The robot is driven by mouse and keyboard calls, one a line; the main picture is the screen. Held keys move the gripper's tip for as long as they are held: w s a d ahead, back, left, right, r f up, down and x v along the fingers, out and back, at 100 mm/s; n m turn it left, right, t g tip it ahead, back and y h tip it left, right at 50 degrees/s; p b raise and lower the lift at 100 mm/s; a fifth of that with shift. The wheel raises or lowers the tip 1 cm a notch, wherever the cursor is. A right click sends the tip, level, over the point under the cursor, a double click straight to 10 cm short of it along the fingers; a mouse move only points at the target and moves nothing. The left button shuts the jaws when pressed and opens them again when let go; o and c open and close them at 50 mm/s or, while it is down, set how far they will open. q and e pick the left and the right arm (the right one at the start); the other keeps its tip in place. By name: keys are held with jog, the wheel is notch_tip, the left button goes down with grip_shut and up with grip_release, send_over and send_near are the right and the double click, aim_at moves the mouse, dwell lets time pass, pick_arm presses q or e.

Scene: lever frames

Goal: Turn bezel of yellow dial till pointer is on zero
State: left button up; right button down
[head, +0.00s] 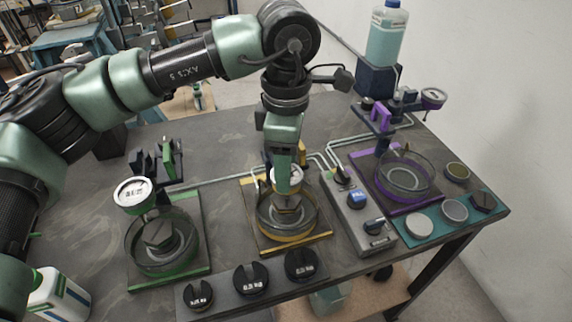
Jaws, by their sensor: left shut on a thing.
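The yellow dial (294,186) is on the yellow station in the middle of the table. Part of its white face shows just under my gripper; its pointer is too small and covered to read. My left gripper (285,168) comes down from above and is shut on the dial's bezel; the fingers hide much of the rim. Below the dial is a clear round dish with a yellow base ring (288,238). My right gripper is not in view.
A green station with its own dial (134,192) stands left, a purple station with a dial (433,97) right. A control box (357,215) with knobs stands right of the yellow station. Slotted black weights (251,279) sit along the front edge. A bottle (387,35) stands at back right.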

pick_arm(q)
jog(key=shift+r, duration=0.1)
jog(key=o, duration=1.4)
jog(key=shift+d, duration=0.1)
notch_tip(320, 180, up, 8)
jog(key=shift+f+b, duration=0.15)
jog(key=shift+b, duration=0.4)
